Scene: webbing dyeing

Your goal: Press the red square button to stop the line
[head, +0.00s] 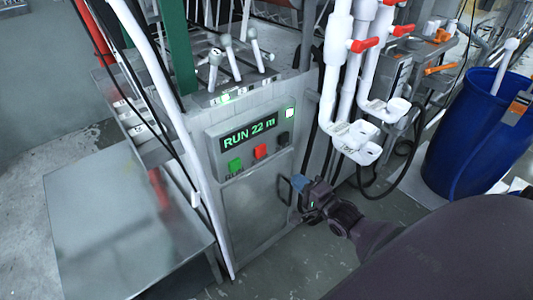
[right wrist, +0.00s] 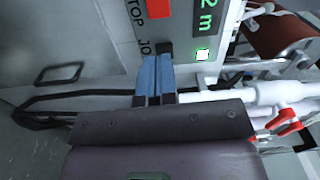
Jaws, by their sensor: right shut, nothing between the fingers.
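The red square button (head: 261,151) sits on the grey control panel between a green button (head: 235,165) and a black button (head: 283,139). In the right wrist view the red button (right wrist: 158,8) is cut off by the top edge. My right gripper (head: 299,182) is shut and empty, below and to the right of the red button. In the right wrist view its blue fingertips (right wrist: 156,58) appear just below the black button (right wrist: 164,47); I cannot tell whether they touch it. My left gripper is not in view.
The display (head: 249,130) reads RUN 22 m in green, with a lit white square (head: 290,113) beside it. White pipes with red valve handles (head: 365,44) stand right of the panel. A blue barrel (head: 470,140) is further right. A metal table (head: 120,240) is at left.

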